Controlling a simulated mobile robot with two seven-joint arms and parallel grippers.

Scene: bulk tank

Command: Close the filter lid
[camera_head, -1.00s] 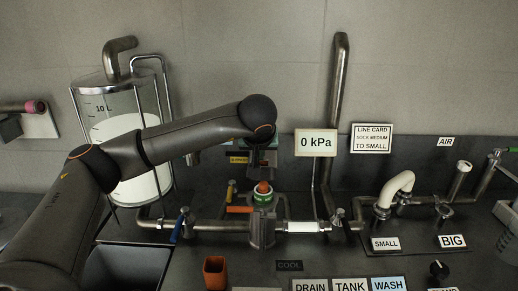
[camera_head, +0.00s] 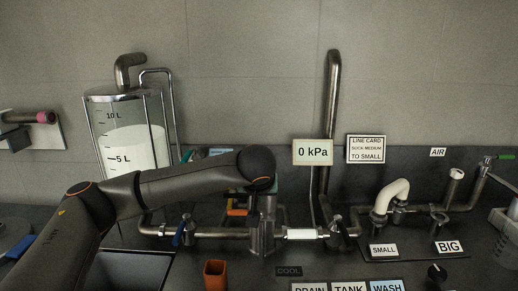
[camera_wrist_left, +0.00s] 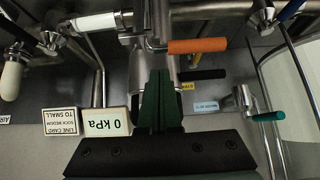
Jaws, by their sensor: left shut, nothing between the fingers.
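The grey metal filter housing (camera_head: 262,238) stands in the pipe line at the middle of the head view. Its top and lid are hidden there behind my left wrist and gripper, so I cannot tell how the lid sits. My left gripper (camera_wrist_left: 160,80) shows in the wrist view with its dark green fingers shut together and empty. The fingers point at the metal housing, and I cannot tell whether they touch it. An orange handle (camera_wrist_left: 198,45) and a black handle (camera_wrist_left: 203,74) lie beside the fingertips. My right gripper is not in view.
A glass tank (camera_head: 128,135) with white liquid stands at the back left. A pressure sign (camera_head: 313,152) reads 0 kPa, right of my wrist. A blue-handled valve (camera_head: 183,232) is left of the housing. An orange cup (camera_head: 215,273) stands in front.

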